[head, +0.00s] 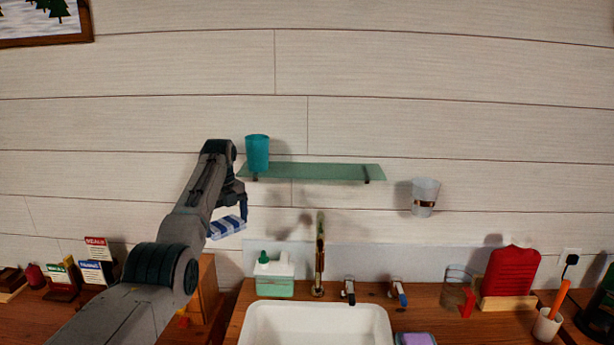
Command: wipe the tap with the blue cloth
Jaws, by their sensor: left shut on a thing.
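My left gripper (241,207) reaches in from the left and is shut on a blue and white striped cloth (226,227). The cloth is held in the air left of the tap, below the glass shelf. The tap (320,255) is a tall brass-coloured spout standing behind the white basin (318,308). Two small handles stand right of it, a dark one (348,291) and one with a blue part (398,293). The cloth and the tap are clearly apart. My right gripper is not in view.
A glass shelf (330,173) with a teal cup (257,153) juts out above. A soap dispenser (274,276) stands left of the tap. A wall-mounted cup (424,196), a glass mug (457,291) and a red item (510,272) are to the right.

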